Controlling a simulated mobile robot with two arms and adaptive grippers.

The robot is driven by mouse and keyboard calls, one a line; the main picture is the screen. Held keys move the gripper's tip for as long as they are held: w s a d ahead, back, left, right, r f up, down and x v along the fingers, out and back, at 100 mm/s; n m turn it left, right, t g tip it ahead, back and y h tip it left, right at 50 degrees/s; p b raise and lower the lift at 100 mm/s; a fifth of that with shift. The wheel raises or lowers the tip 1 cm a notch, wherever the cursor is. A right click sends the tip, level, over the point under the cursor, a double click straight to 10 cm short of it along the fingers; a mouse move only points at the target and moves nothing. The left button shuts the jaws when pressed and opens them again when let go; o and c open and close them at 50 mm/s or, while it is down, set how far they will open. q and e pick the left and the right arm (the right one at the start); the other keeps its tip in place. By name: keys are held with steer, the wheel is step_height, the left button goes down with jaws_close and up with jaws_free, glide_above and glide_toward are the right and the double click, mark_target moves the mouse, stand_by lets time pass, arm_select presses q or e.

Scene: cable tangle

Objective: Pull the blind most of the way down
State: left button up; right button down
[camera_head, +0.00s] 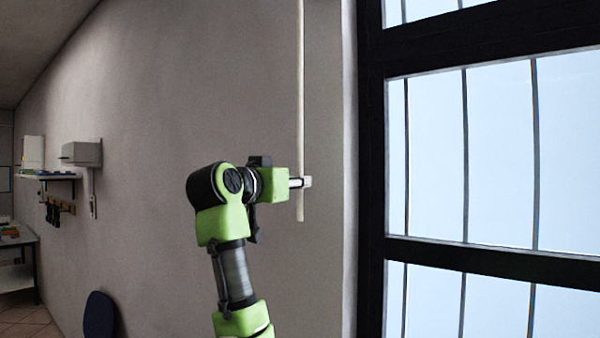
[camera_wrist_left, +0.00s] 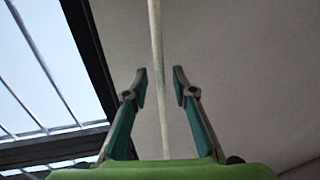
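A thin pale cord or rod (camera_head: 300,90) hangs straight down in front of the wall beside the window in the head view. Its lower end shows a little below my left gripper (camera_head: 304,182). In the left wrist view, the same cord (camera_wrist_left: 156,35) runs down the picture through the gap between the two fingers of my left gripper (camera_wrist_left: 160,76). The fingers are open, with space on both sides of the cord, and neither looks to touch it. No blind cloth shows. My right gripper is not in view.
A dark-framed window (camera_head: 372,170) with thin vertical bars fills the right side. A grey wall (camera_head: 160,130) runs along the left, with a shelf (camera_head: 48,177) and a grey wall box (camera_head: 82,153) far off. A dark blue chair back (camera_head: 100,315) stands at lower left.

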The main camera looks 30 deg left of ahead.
arm_select(q)
steer(key=shift+w+a+p, duration=0.2)
steer(key=shift+w+p, duration=0.25)
steer(key=shift+w, duration=1.1)
steer(key=shift+c, duration=0.4)
jaws_close()
steer(key=shift+f, duration=0.1)
